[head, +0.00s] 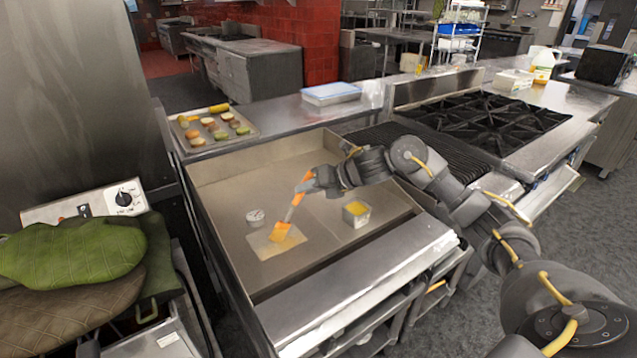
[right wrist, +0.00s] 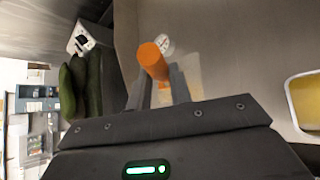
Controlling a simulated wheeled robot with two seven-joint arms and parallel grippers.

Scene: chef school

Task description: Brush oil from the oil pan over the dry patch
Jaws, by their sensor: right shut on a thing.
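My right gripper (head: 312,182) is shut on an orange-handled brush (head: 299,197) above the griddle. In the right wrist view, the brush's orange handle end (right wrist: 152,58) shows between the fingers (right wrist: 160,88). The brush's orange bristle end (head: 280,231) is down at a pale patch (head: 262,246) on the griddle; I cannot tell whether it touches. The oil pan (head: 362,217), a small metal container with yellow oil, stands on the griddle right of the patch. It also shows at the right edge of the right wrist view (right wrist: 292,112). My left gripper is not in view.
A small round whitish container (head: 256,217) sits just behind the patch. The griddle (head: 225,185) has raised walls. Green oven mitts (head: 70,252) lie at left.

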